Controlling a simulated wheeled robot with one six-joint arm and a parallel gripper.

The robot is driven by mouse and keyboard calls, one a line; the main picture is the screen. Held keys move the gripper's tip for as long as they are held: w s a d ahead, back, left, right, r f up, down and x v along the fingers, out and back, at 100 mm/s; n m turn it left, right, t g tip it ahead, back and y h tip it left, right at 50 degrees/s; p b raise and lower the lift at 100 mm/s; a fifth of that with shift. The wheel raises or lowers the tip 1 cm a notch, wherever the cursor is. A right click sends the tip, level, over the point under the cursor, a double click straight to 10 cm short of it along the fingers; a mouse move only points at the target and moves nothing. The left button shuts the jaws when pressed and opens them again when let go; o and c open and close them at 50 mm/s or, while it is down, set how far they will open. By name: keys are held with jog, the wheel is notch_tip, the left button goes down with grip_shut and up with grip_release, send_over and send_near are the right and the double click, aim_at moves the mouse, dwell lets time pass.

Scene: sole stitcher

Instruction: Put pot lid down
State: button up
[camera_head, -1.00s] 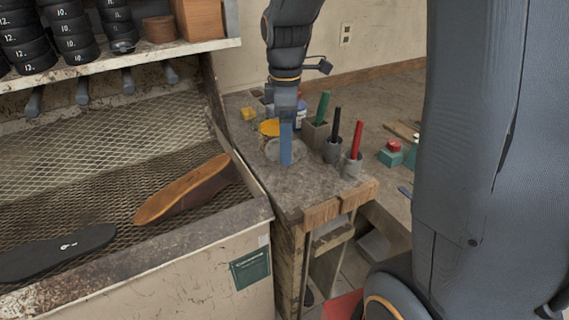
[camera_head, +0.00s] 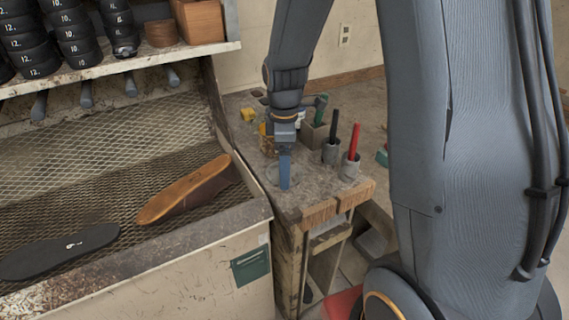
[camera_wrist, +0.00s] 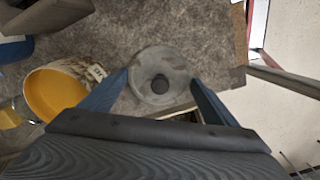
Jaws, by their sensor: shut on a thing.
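The pot lid is a grey disc with a dark round knob; it shows in the wrist view (camera_wrist: 151,62) between my fingertips. In the head view the lid (camera_head: 271,177) is over the worn bench top, partly hidden by a blue finger. My gripper (camera_head: 285,186) points down and is shut on the lid across its sides. I cannot tell whether the lid touches the bench. The pot, with yellow inside (camera_wrist: 58,93), stands uncovered to the left in the wrist view; in the head view the pot (camera_head: 266,141) is behind my gripper, partly hidden.
The bench top (camera_head: 310,196) is bare near its front edge. Holders with a black-handled tool (camera_head: 334,127) and a red-handled tool (camera_head: 354,143) stand to the right. A green-handled tool (camera_head: 320,110) is behind them. The mesh-topped machine (camera_head: 215,225) borders the bench on the left.

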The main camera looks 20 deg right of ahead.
jog(key=o, duration=0.8)
jog(key=shift+c, duration=0.2)
notch_tip(320, 180, up, 12)
jog(key=b, duration=0.3)
jog(key=s+f+m, duration=0.3)
jog(key=m, duration=0.1)
jog(key=s+f+m+t, duration=0.1)
jog(key=s+f+m, duration=0.2)
jog(key=s+m, duration=0.1)
jog(key=s+f+m, duration=0.3)
jog(key=s+m, duration=0.1)
jog(key=m, duration=0.1)
jog(key=shift+f, duration=0.4)
jog(key=shift+s+f+m+t, duration=0.35)
jog(key=shift+s+m, duration=0.2)
jog(key=shift+m, duration=0.15)
